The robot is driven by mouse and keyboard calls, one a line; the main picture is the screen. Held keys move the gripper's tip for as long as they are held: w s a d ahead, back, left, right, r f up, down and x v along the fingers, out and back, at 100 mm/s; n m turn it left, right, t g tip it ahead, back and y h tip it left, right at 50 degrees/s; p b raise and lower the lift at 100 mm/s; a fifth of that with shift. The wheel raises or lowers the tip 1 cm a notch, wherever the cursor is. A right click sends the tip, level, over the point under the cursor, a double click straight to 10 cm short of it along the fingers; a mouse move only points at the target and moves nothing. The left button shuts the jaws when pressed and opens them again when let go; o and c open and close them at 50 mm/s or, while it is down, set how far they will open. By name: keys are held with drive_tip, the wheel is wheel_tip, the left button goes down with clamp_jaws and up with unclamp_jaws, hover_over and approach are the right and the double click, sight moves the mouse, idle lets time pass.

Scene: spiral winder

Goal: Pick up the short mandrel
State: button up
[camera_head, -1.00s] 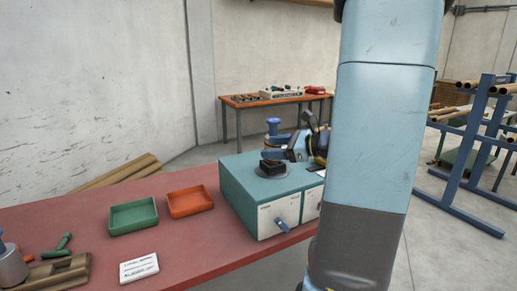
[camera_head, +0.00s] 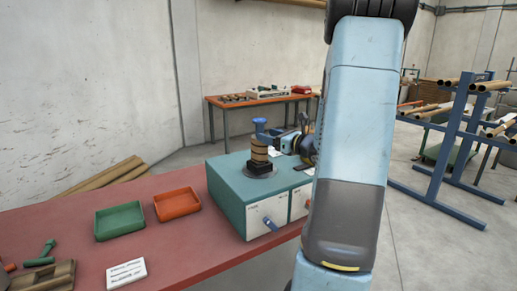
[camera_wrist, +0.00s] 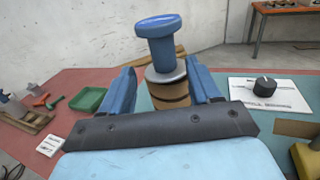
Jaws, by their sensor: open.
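A brown banded cylinder (camera_head: 259,152) with a blue knobbed handle (camera_head: 260,126) stands upright on the teal winder box; I cannot tell whether it is the short mandrel. My gripper (camera_head: 288,142) is right of it in the head view, partly hidden behind my arm. In the wrist view my open gripper (camera_wrist: 163,88) has one blue finger on each side of the cylinder's image (camera_wrist: 168,92), whose lower part is hidden by the gripper. Contact cannot be judged. A green-handled piece (camera_head: 42,254) lies beside a brown holder (camera_head: 50,277) at the table's left.
The teal winder box (camera_head: 225,190) stands on the red table (camera_head: 190,235). A green tray (camera_head: 120,221), an orange tray (camera_head: 177,203) and a white card (camera_head: 126,273) lie left of it. A blue rack (camera_head: 440,150) with tubes stands at right.

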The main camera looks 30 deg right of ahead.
sight(263, 131)
drive_tip(key=shift+d+r+x, duration=0.15)
drive_tip(key=shift+x, duration=1.25)
drive_tip(key=shift+d+r+x, duration=0.1)
drive_tip(key=shift+r+x, duration=0.1)
drive_tip(key=shift+x, duration=1.25)
clamp_jaws()
